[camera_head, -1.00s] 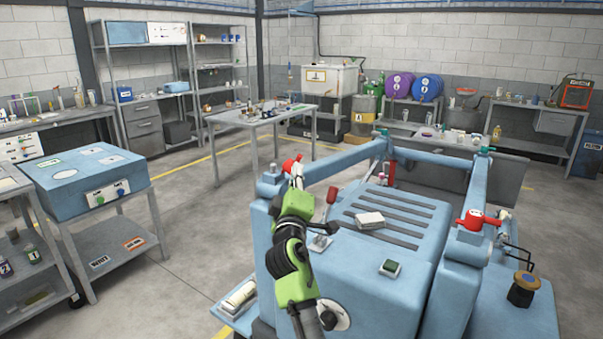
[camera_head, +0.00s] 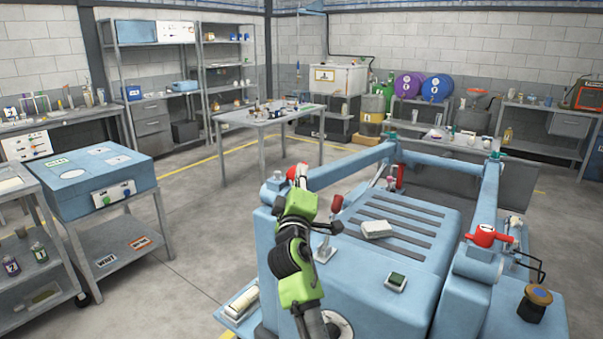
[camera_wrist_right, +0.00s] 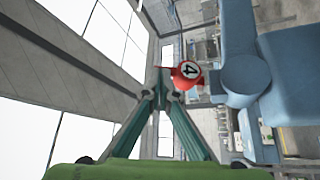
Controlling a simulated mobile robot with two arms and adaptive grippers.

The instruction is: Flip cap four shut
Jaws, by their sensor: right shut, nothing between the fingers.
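The red cap marked 4 (camera_wrist_right: 187,73) shows in the right wrist view beside a round light-blue post. In the head view the red cap (camera_head: 293,171) is at the far left corner of the blue machine (camera_head: 350,262), partly hidden by my right gripper (camera_head: 301,181). In the right wrist view my right gripper (camera_wrist_right: 164,80) is shut and empty, its fingertips just left of the cap, touching it or very close. I cannot tell whether the cap is fully shut. My left gripper is not in view.
A red-knobbed lever (camera_head: 337,203) stands close right of my right arm. A pale block (camera_head: 377,229) and a green button (camera_head: 396,281) are on the machine top. Another red fitting (camera_head: 487,236) is on the right post.

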